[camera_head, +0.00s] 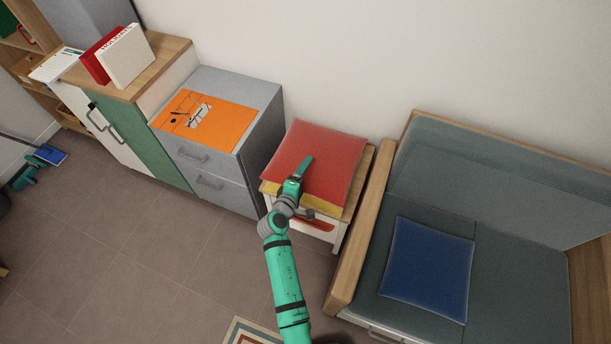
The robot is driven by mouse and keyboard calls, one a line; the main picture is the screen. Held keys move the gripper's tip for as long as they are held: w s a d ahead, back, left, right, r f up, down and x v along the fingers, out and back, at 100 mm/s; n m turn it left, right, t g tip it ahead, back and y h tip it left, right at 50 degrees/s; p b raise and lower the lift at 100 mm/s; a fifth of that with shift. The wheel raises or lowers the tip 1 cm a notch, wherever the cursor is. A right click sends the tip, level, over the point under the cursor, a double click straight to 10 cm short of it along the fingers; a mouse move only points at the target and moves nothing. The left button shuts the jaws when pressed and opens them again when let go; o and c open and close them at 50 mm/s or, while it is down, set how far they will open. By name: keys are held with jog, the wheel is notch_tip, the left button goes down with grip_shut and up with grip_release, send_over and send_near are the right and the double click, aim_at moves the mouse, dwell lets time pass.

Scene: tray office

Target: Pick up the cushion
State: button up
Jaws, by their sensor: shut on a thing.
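A red cushion (333,155) lies over a small wooden side table (361,178), between the grey drawer cabinet and the sofa. My gripper (304,168) reaches over the red cushion's front left part and is shut on it. My gripper hides a little of the cushion, and I cannot tell whether the cushion is lifted. A yellow strip (319,203) shows under the cushion's front edge. A blue cushion (429,269) lies on the sofa seat, apart from my gripper.
The grey-green sofa (400,200) with wooden arms stands right of the table. The grey drawer cabinet (263,105) on the left bears an orange sheet (228,120). A patterned rug (240,331) lies in front. The tiled floor (120,260) at left is mostly clear.

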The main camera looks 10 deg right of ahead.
jog(key=s+r, duration=0.1)
jog(key=r, duration=0.1)
jog(key=s+r, duration=0.4)
jog(key=r, duration=0.1)
jog(key=shift+a, duration=0.25)
jog(key=s+r, duration=0.4)
jog(key=s, duration=0.5)
jog(key=shift+a, duration=0.4)
